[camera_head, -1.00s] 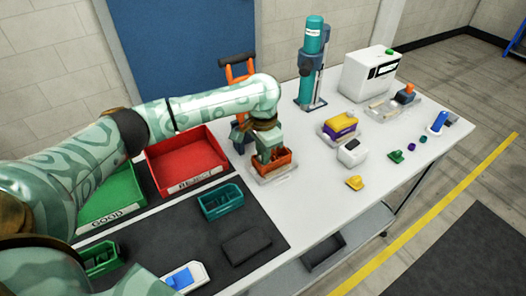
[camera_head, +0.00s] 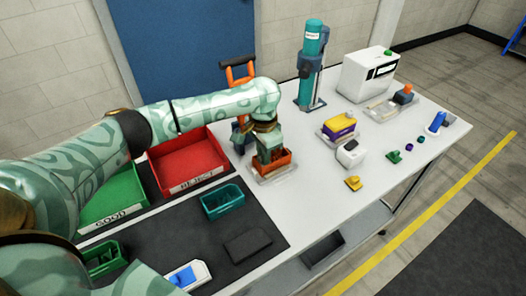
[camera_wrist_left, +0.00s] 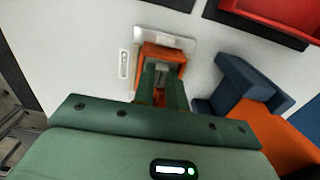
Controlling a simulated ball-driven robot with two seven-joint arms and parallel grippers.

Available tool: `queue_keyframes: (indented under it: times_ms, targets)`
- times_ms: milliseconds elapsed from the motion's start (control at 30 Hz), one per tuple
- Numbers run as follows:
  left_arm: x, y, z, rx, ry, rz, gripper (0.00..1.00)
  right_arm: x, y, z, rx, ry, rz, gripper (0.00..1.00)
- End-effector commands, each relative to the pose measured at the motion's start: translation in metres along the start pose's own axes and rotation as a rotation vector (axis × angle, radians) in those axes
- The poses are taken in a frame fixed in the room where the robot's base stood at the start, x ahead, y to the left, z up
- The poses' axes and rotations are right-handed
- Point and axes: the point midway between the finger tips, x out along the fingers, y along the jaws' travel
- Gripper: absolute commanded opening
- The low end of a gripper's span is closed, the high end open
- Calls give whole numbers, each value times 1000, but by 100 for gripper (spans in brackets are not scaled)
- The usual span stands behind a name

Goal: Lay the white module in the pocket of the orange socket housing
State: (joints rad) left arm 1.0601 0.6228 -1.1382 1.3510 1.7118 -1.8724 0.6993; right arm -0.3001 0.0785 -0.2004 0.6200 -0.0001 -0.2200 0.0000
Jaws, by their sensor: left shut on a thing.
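My right gripper is not in view.
Red (camera_head: 190,165) and green (camera_head: 110,200) bins stand left. A teal open housing (camera_head: 222,201) lies on the dark mat. A purple-yellow block (camera_head: 339,127) and a white box (camera_head: 350,154) stand to the right. A teal press (camera_head: 311,65) stands behind.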

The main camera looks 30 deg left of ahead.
Motion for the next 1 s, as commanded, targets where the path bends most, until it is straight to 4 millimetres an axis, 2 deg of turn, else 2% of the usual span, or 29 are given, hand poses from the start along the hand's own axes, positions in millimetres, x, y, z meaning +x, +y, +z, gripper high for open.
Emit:
queue_keyframes:
  times_ms: [1000]
  targets:
    - [8, 0, 0, 0, 0, 0, 0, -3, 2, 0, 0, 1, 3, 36]
